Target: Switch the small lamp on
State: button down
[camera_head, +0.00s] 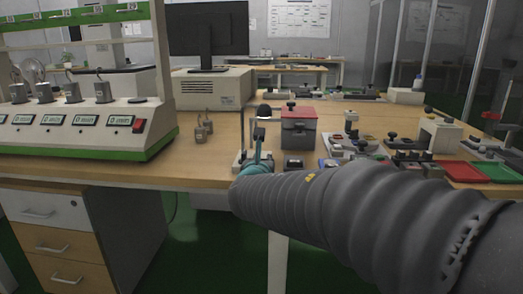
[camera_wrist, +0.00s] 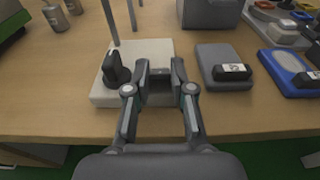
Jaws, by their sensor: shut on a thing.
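A white block (camera_wrist: 100,98) with a black knob (camera_wrist: 115,69) on its left and thin upright posts at its back lies near the table's front edge in the wrist view. It seems to be the small lamp's base; its top is out of that view. My gripper (camera_wrist: 163,72) is over the right part of the block, right of the knob. Its fingers are closed on a small dark part, which they mostly hide. In the head view the white block (camera_head: 238,158) is partly hidden by my arm, and my gripper (camera_head: 257,150) points away from me.
A grey block with a black switch (camera_wrist: 232,72) and a blue one (camera_wrist: 290,72) stand to the right. A red-topped box (camera_head: 298,110) is behind. Metal weights (camera_head: 203,128) and a white-green test rack (camera_head: 90,130) are left. Bare wood lies left of the block.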

jog(key=shift+r+g+p, duration=0.25)
jog(key=shift+g+p, duration=0.05)
jog(key=shift+p, duration=0.4)
jog(key=shift+f, duration=0.2)
jog(key=c, duration=1.3)
grip_release()
jog(key=s, duration=0.4)
jog(key=s+r, duration=0.1)
jog(key=s, duration=0.2)
jog(key=s+r, duration=0.1)
jog(key=s, duration=0.3)
jog(key=shift+s+a+r, duration=0.25)
jog(key=shift+s+a, duration=0.05)
